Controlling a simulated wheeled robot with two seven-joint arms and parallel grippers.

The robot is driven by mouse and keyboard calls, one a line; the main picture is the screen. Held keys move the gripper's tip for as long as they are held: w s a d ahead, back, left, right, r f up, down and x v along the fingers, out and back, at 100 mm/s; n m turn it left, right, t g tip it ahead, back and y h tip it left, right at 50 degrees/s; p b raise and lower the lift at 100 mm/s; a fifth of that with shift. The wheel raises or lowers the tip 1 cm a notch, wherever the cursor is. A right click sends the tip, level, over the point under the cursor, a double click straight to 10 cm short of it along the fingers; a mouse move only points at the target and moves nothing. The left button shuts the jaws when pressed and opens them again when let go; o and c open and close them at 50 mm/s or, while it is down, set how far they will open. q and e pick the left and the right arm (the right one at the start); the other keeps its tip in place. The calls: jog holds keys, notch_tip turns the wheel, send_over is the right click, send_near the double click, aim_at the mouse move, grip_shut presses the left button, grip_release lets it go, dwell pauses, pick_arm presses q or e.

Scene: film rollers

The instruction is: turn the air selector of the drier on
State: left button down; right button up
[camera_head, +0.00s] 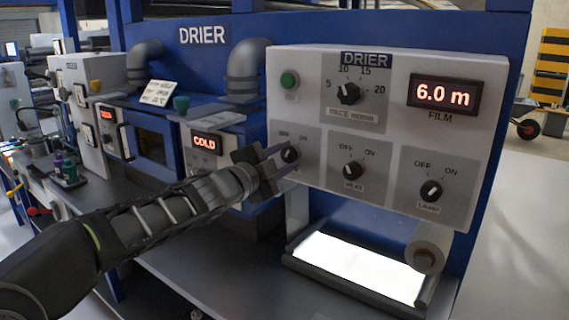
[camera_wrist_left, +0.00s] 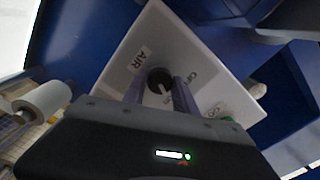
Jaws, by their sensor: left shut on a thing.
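The drier's air selector (camera_head: 290,154) is a small black knob on a grey plate at the left of the white drier panel (camera_head: 385,75), with marks above it. My left gripper (camera_head: 282,158) has its purple fingers around the knob and is shut on it. In the left wrist view the knob (camera_wrist_left: 160,82) sits between the two fingers (camera_wrist_left: 157,92), and a label reading AIR (camera_wrist_left: 138,60) is beside it. A white pointer line shows on the knob, but which mark it points at is hard to tell. My right gripper is not in view.
The heat knob (camera_head: 352,170), lamp knob (camera_head: 431,191), a larger dial (camera_head: 348,93) and a green button (camera_head: 289,80) share the panel. A display (camera_head: 443,94) reads 6.0 m. A lit white sheet (camera_head: 358,267) and a roller (camera_head: 425,257) lie below. Another machine display reads COLD (camera_head: 205,142).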

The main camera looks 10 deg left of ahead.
pick_arm(q)
jog(key=shift+m, duration=0.5)
jog(key=c, duration=1)
grip_release()
jog(key=v, duration=0.7)
jog(key=shift+s, duration=0.35)
jog(key=shift+a+f, duration=0.1)
